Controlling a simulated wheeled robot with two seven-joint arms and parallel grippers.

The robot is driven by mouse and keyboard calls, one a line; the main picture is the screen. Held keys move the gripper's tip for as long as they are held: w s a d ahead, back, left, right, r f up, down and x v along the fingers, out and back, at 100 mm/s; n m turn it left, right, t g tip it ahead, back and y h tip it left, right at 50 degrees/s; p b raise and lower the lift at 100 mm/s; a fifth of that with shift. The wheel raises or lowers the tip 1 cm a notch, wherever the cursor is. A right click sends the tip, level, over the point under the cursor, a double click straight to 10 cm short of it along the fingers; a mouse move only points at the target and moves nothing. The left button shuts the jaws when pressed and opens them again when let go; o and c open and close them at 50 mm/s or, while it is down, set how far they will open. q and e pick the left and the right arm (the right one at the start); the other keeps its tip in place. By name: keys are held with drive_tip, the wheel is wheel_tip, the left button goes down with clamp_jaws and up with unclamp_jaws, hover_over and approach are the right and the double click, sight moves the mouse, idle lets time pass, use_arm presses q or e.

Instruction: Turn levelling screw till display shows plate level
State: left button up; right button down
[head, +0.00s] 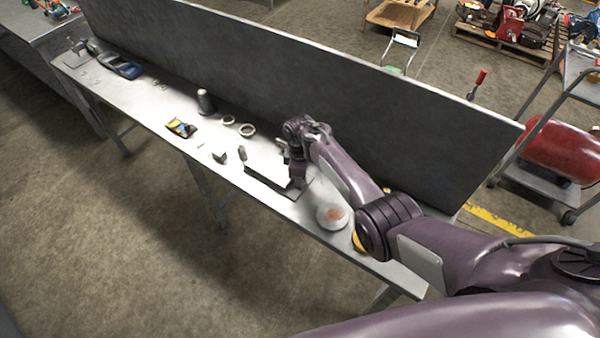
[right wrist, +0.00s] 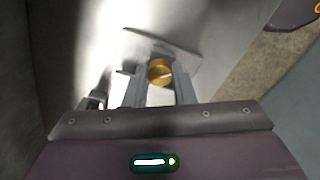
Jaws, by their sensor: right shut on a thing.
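The brass levelling screw (right wrist: 160,72) shows in the right wrist view, round, with a pale slot or mark on its head. My right gripper (right wrist: 158,88) is shut on it, one finger on each side. In the head view my right gripper (head: 297,182) reaches down to the bench beside a flat plate with a dark front edge (head: 266,181); the screw is hidden there. A grey plate edge (right wrist: 185,50) lies behind the screw. A small lit panel with a white bar and green dot sits on my gripper housing. No readable level display shows. My left gripper is out of view.
The long grey bench (head: 150,100) has a tall dark panel (head: 300,75) along its back. A dark cylinder (head: 205,101), two rings, a colourful packet (head: 181,128) and small blocks lie left of my gripper.

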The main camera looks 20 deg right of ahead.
drive_tip(key=m, duration=0.3)
drive_tip(key=shift+m, duration=0.3)
drive_tip(key=shift+m+p, duration=0.45)
drive_tip(key=shift+m, duration=1.35)
drive_tip(key=shift+r, duration=0.1)
drive_tip(key=shift+w, duration=0.1)
drive_tip(key=c, duration=1.2)
unclamp_jaws()
drive_tip(key=shift+r, duration=3.85)
